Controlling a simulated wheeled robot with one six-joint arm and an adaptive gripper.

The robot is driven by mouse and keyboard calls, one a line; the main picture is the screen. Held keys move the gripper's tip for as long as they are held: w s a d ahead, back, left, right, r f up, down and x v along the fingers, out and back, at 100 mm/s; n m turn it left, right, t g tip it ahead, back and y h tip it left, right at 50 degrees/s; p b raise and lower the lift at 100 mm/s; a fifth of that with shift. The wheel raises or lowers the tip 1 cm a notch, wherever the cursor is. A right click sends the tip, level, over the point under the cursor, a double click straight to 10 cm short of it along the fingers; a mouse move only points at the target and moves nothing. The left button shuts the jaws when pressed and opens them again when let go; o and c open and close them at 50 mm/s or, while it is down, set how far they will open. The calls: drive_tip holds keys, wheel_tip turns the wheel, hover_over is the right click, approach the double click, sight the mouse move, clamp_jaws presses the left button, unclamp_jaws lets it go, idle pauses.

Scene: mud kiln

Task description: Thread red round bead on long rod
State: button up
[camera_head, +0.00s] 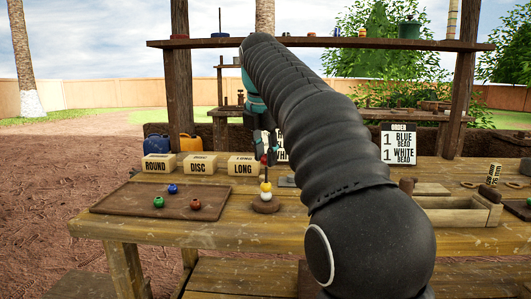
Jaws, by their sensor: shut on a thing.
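My gripper (265,154) points down over the table, left of the picture's middle. It is shut on a small red round bead (264,159), which shows at its fingertips. Below it stands a rod on a round brown base (265,207), with a white bead (266,196) and a yellow bead (266,186) stacked on it. The red bead is above the yellow bead, roughly in line with the rod. Whether the rod's tip is inside the bead is too small to tell.
A brown tray (120,202) with several loose beads lies at left. Blocks marked ROUND (159,167), DISC (199,168) and LONG (243,169) stand behind it. An order sign (398,144) and a wooden box (458,218) are at right. My arm hides the table's middle.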

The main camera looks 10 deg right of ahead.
drive_tip(key=shift+f+b, duration=0.65)
drive_tip(key=shift+f, duration=0.45)
idle(0.8)
drive_tip(key=o, duration=0.9)
drive_tip(key=shift+r, duration=0.1)
wheel_tip(320, 180, up, 3)
drive_tip(key=p, duration=0.3)
drive_tip(key=shift+r+p, duration=0.65)
drive_tip(key=shift+r, duration=1.75)
